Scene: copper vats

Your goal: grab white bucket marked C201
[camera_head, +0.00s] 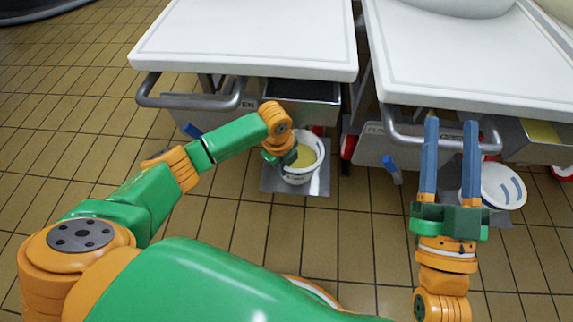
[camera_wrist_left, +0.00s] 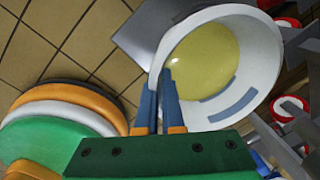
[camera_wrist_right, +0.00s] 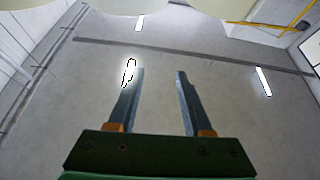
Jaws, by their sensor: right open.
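A white bucket (camera_head: 318,158) holding yellow liquid stands on a grey plate (camera_head: 318,188) on the floor, at the middle of the head view. Small dark marking shows on its front, too small to read. My left gripper (camera_head: 284,158) is at the bucket's left rim. In the left wrist view its two blue fingers (camera_wrist_left: 160,92) are close together, one outside and one inside the wall of the bucket (camera_wrist_left: 258,75), pinching the rim. My right gripper (camera_head: 450,122) is open and empty, raised with fingers apart; it also shows in the right wrist view (camera_wrist_right: 161,75).
Two white-topped carts (camera_head: 250,35) with metal handles (camera_head: 190,100) and wheels stand just behind the buckets. Tiled floor (camera_head: 240,225) is open in front.

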